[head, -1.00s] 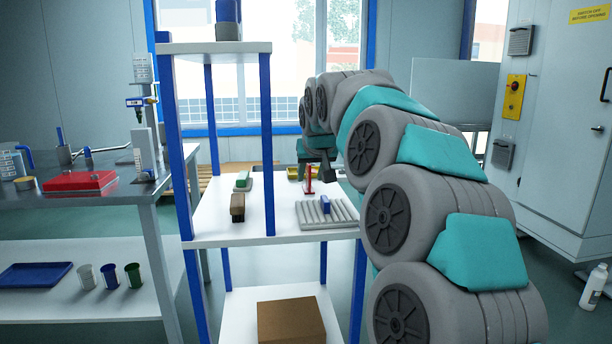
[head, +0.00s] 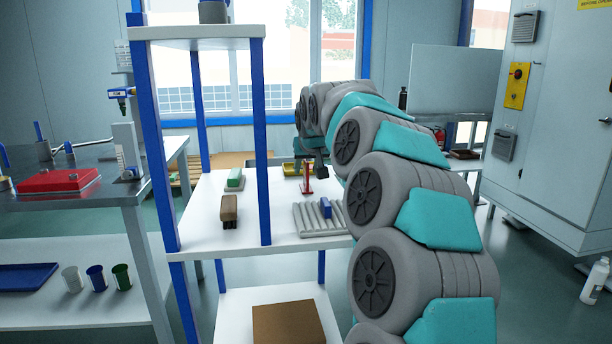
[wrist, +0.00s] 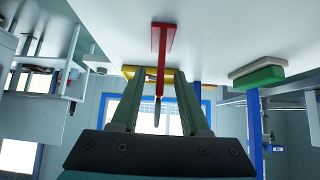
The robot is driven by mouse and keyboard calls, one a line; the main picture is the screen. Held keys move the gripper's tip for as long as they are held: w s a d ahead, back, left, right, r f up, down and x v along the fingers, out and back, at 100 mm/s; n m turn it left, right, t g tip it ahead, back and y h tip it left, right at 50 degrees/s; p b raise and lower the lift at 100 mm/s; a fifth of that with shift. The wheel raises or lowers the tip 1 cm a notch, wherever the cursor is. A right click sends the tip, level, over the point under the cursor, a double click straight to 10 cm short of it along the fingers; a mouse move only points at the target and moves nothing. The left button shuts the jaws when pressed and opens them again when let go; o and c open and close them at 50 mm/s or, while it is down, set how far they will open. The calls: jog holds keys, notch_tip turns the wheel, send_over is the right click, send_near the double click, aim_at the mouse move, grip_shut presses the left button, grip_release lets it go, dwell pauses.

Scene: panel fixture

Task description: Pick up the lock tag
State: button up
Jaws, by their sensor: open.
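A thin red upright piece on a flat red base, which I take to be the lock tag (head: 307,185), stands on the white middle shelf (head: 200,205). In the wrist view, which looks upside down, the red piece (wrist: 161,62) runs between the two fingers, with a grey metallic tip at its end. My gripper (wrist: 160,85) is open, with a dark finger on each side of it. I cannot tell whether either finger touches it. In the head view my gripper (head: 309,165) is small, just above and behind the red piece.
A yellow tray (head: 292,169) lies behind the red piece. A green-topped block (head: 234,180), a brown brush-like block (head: 229,210) and a ribbed grey rack (head: 308,219) with a blue block (head: 325,207) share the shelf. Blue posts (head: 261,150) frame it.

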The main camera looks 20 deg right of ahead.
jog(key=x, duration=0.2)
jog(key=shift+w+f, duration=0.15)
jog(key=shift+f, duration=0.1)
grip_shut()
dwell(0.4)
